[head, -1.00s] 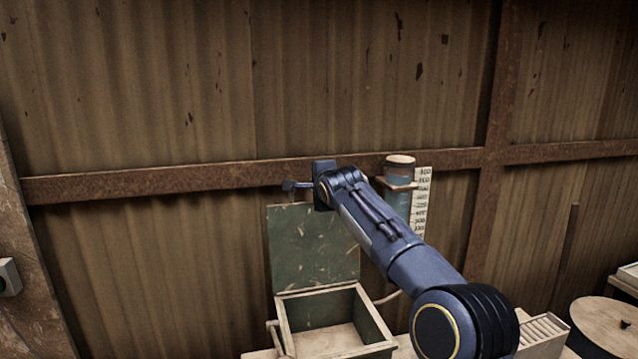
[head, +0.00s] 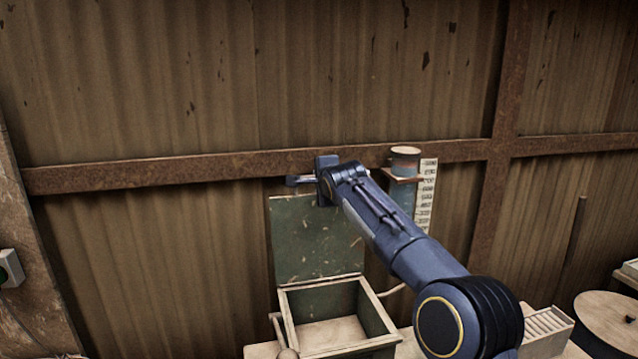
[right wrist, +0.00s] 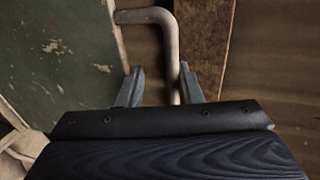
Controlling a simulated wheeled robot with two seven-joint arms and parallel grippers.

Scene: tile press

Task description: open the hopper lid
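The green hopper lid (head: 315,240) stands upright at the back edge of the wooden hopper box (head: 338,332), whose inside is open to view. In the right wrist view the scuffed lid (right wrist: 50,60) fills the left side, and a bent grey handle bar (right wrist: 168,55) runs down between my fingertips. My right gripper (head: 300,181) is at the lid's top edge; in the wrist view its fingers (right wrist: 160,88) are apart, with the bar nearer the right finger. Whether the bar touches that finger I cannot tell. My left gripper is not in view.
Behind the lid is a corrugated wall with a rusty beam (head: 150,174). A blue cylinder (head: 402,195) with a number scale (head: 426,195) stands right of the lid, behind my right arm. A slatted wooden tray (head: 546,325) and a round wooden top (head: 610,318) are at the right.

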